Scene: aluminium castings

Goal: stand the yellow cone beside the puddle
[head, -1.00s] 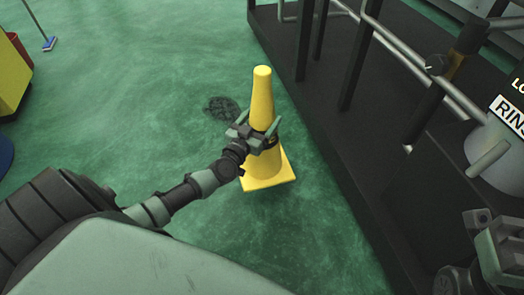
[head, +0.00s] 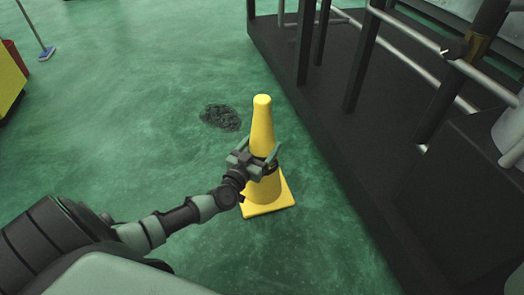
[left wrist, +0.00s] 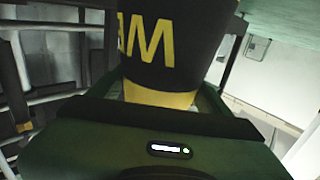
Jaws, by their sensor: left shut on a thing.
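The yellow cone (head: 261,122) is upright in the head view, with a square base at its foot. My left gripper (head: 259,152) is shut on it around mid-height. Whether the base touches the floor I cannot tell. In the left wrist view the cone (left wrist: 160,94) fills the space between the fingers, with a black band bearing yellow letters. A dark, rough-edged patch, seemingly the puddle (head: 221,117), lies on the green floor behind and left of the cone, apart from it in the picture. My right gripper is out of view.
A dark raised platform (head: 345,130) with posts and rails (head: 420,45) runs along the right, close to the cone. A blue-headed mop or broom (head: 46,53) and part of a yellow object (head: 10,78) are at the far left. The green floor left of the patch is clear.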

